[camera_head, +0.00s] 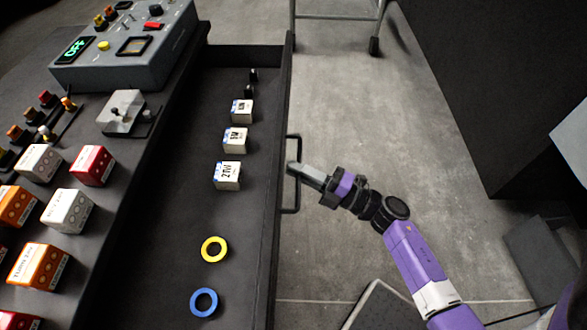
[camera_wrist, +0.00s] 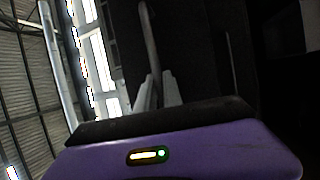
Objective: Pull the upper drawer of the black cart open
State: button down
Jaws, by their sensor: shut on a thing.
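The black cart (camera_head: 130,190) stands at the left in the head view. Its upper drawer (camera_head: 185,215) is pulled out to the right, and its inside shows. A black bar handle (camera_head: 291,200) is on the drawer's front panel. My gripper (camera_head: 296,168) is shut on this handle, near its upper part in the head view. My purple arm reaches it from the lower right. In the wrist view, the fingers (camera_wrist: 158,92) close around the handle bar (camera_wrist: 150,40). The fingertips' exact contact is small and dark.
The drawer holds several small white boxes (camera_head: 228,175), a yellow ring (camera_head: 213,249) and a blue ring (camera_head: 204,302). A grey control box (camera_head: 130,45) and several coloured blocks (camera_head: 68,211) stand on the cart top. Bare concrete floor (camera_head: 350,110) lies right of the drawer. A dark cabinet (camera_head: 490,90) stands farther right.

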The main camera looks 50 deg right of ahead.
jog(key=c, duration=1.8)
grip_release()
jog(key=shift+o, duration=0.2)
jog(key=shift+s, duration=0.1)
jog(key=v, duration=0.7)
jog(key=shift+s+b, duration=0.3)
jog(key=shift+d+f, duration=0.1)
